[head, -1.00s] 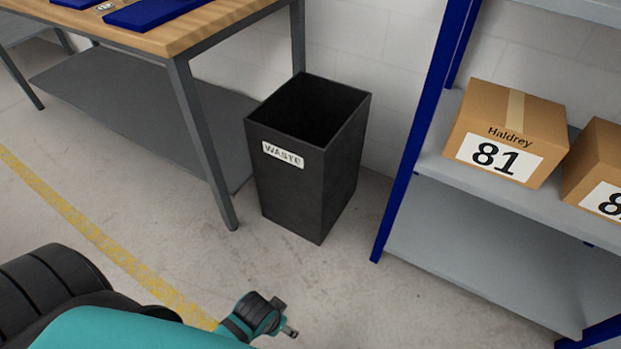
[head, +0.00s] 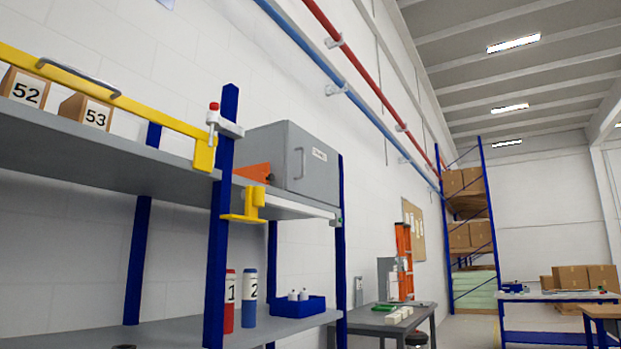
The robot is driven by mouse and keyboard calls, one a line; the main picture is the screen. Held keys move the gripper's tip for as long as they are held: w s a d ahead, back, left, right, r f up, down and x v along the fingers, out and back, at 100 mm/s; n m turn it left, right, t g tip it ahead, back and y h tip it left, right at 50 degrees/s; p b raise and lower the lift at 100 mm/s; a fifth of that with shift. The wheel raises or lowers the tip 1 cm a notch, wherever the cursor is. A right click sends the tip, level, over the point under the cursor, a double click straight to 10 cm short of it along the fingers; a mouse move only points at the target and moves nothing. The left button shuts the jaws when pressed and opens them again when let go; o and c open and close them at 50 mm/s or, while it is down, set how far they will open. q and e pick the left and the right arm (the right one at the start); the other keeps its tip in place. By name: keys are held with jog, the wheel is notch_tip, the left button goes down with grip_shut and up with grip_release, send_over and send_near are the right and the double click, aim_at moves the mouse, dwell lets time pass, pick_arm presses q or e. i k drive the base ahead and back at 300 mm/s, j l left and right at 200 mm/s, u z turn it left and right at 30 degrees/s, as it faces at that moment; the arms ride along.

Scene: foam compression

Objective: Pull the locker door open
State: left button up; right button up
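The locker (head: 291,160) is a grey metal box on the upper shelf of a blue-post rack, left of the middle in the head view. Its door (head: 314,162) faces right, with a vertical handle (head: 299,163) near the door's left side and a small white label. The door looks shut. Neither of my grippers is in view.
A yellow bar (head: 105,92) with a grey handle runs along the upper shelf, by boxes 52 and 53. A blue post (head: 221,215) stands just left of the locker. Red and blue cylinders and a blue bin (head: 299,307) are below. A grey table (head: 390,318) stands beyond.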

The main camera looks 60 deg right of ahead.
aim_at(312, 166)
jog(key=z, duration=1.85)
